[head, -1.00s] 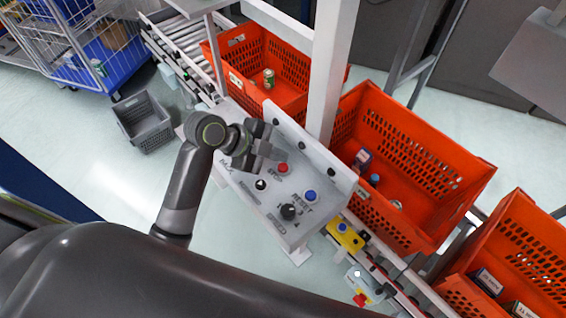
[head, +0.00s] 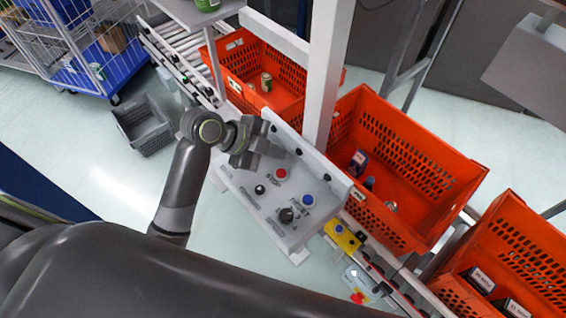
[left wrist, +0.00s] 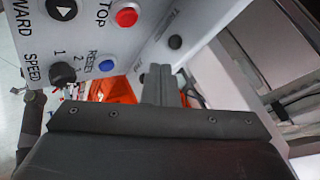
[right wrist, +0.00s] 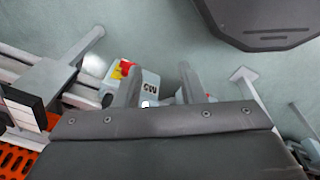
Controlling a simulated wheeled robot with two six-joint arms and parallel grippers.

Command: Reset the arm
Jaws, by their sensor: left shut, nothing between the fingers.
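My left gripper (head: 272,148) hangs over the upper left part of the grey control panel (head: 268,207). Its fingers are shut with nothing between them; they show together in the left wrist view (left wrist: 158,84). The panel carries a red stop button (head: 281,174), a blue reset button (head: 307,200), a black speed knob (head: 286,215) and a small black button (head: 260,189). My right gripper (right wrist: 160,82) is open and empty in the right wrist view.
Orange totes (head: 440,160) stand on the conveyor behind and right of the panel, with small goods inside. A white post (head: 322,70) rises behind the panel. A yellow button box (head: 343,236) sits on the conveyor edge. A grey crate (head: 144,125) is on the floor.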

